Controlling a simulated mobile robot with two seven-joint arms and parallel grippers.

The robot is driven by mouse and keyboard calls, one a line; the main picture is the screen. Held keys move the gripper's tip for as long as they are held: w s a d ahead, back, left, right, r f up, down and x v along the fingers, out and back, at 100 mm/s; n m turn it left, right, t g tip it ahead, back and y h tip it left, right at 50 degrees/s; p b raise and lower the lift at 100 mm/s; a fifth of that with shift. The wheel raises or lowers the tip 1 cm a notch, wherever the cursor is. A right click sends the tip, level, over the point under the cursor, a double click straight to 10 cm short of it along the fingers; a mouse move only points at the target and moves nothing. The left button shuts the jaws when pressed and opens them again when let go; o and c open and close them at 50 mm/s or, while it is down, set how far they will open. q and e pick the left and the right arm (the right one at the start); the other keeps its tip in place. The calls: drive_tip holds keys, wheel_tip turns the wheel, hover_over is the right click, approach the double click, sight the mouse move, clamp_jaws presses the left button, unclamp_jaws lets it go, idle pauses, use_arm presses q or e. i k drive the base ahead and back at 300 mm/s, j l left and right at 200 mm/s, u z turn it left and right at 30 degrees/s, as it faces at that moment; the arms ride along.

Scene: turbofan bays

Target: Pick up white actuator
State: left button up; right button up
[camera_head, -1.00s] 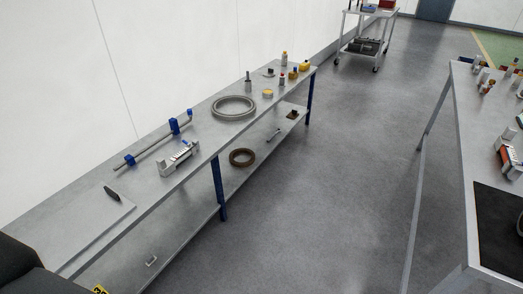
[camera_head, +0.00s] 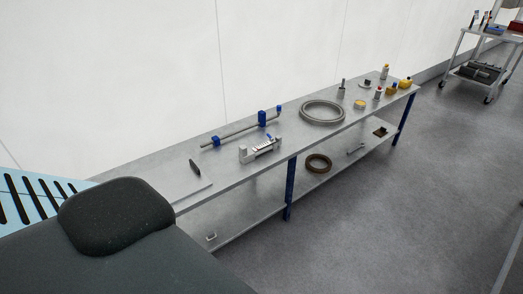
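A white and silver device (camera_head: 260,149), which looks like the white actuator, lies on the grey workbench (camera_head: 235,177) along the wall. It sits near the front edge of the top, left of a large grey ring. Its fine details are too small to make out. Neither of my grippers shows in the head view.
A blue-fitted rod (camera_head: 240,129) lies behind the device. The grey ring (camera_head: 322,111) and several small bottles stand to the right. A brown ring (camera_head: 318,163) lies on the lower shelf. A cart (camera_head: 485,60) stands far right. The floor (camera_head: 390,200) before the bench is clear.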

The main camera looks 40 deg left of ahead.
sight(246, 156)
drive_tip(key=u, duration=1.25)
drive_tip(key=i, duration=2)
drive_tip(key=j+u, duration=0.05)
drive_tip(key=j, duration=0.1)
